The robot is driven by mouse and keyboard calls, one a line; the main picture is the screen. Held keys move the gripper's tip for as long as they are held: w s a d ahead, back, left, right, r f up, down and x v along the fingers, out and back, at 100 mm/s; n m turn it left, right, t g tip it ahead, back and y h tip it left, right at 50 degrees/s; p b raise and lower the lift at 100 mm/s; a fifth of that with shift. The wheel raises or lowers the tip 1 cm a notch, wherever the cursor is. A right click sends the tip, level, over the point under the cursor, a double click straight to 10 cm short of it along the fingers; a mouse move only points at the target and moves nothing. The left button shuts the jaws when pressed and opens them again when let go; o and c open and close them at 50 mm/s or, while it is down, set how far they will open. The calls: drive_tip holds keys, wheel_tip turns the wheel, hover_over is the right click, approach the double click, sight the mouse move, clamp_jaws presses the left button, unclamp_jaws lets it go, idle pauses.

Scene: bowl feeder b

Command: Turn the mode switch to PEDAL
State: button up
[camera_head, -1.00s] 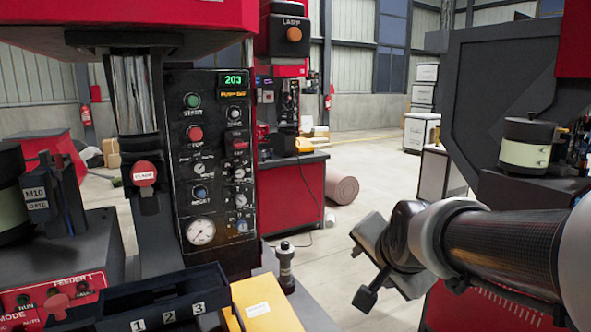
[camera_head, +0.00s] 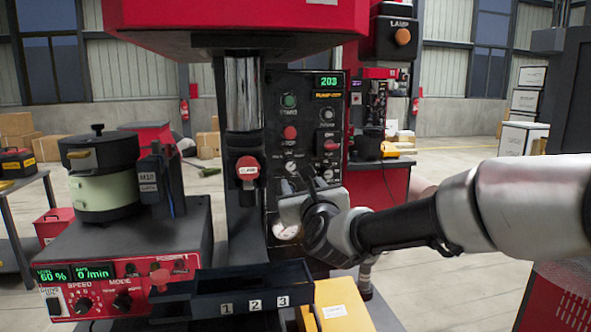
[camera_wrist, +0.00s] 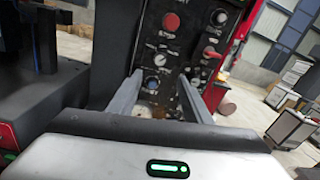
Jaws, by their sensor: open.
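The dark press control panel (camera_head: 272,110) stands upright ahead of me. It carries several small selector knobs; their labels are too small to read, so I cannot tell which one has PEDAL. In the wrist view, a selector with a pale dial (camera_wrist: 160,59) is just beyond my fingers.
A black tray (camera_head: 190,307) marked 1, 2, 3 and a yellow box (camera_head: 337,297) stand below my gripper. The red clamp knob (camera_head: 247,168) juts out left of the panel. A pot-like bowl feeder (camera_head: 104,190) stands further left.

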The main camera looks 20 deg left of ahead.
sight(291, 167)
drive_tip(key=p+x, duration=0.1)
drive_tip(key=x, duration=1.2)
drive_tip(key=shift+w+a+p, duration=0.1)
drive_tip(key=shift+w+p, duration=0.2)
drive_tip(key=shift+p, duration=0.1)
drive_tip(key=shift+c, duration=0.3)
drive_tip(key=c, duration=1)
